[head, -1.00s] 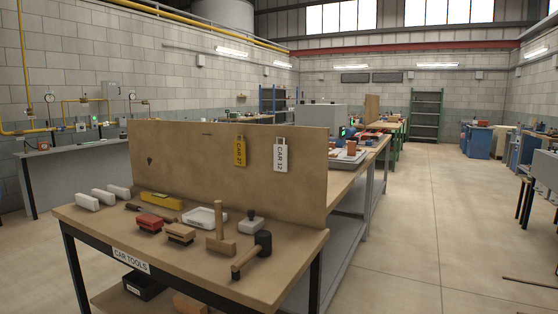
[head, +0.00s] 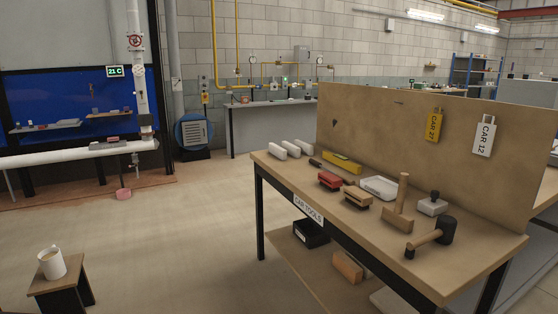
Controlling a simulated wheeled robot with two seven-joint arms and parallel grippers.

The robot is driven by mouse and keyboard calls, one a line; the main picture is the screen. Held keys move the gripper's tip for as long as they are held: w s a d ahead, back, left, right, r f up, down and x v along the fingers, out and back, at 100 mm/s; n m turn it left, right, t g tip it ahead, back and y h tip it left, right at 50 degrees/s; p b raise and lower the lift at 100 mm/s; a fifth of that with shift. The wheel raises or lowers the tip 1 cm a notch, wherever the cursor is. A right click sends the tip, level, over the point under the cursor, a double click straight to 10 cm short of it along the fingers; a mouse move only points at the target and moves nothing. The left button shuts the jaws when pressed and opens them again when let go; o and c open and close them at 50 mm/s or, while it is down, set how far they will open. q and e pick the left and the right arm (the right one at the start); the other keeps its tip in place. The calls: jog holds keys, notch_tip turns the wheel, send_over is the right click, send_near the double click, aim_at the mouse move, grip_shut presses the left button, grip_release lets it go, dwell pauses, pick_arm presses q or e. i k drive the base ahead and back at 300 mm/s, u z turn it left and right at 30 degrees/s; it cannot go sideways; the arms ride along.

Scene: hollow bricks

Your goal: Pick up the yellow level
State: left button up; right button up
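The yellow level (head: 342,163) lies flat on the back part of the wooden tool table (head: 290,178), near the upright back board. A dark-handled tool (head: 330,171) lies just in front of it, and a white tray (head: 379,188) is to its right. Neither of my grippers shows in the head view.
White blocks (head: 290,147) stand left of the level. A stool with a mug (head: 52,263) stands at lower left. The floor left of the table is open.

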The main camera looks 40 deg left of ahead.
aim_at(344, 162)
jog(key=u, duration=1.2)
jog(key=i, duration=0.4)
jog(key=u, duration=0.55)
jog(key=i, duration=1.95)
jog(key=z, duration=0.2)
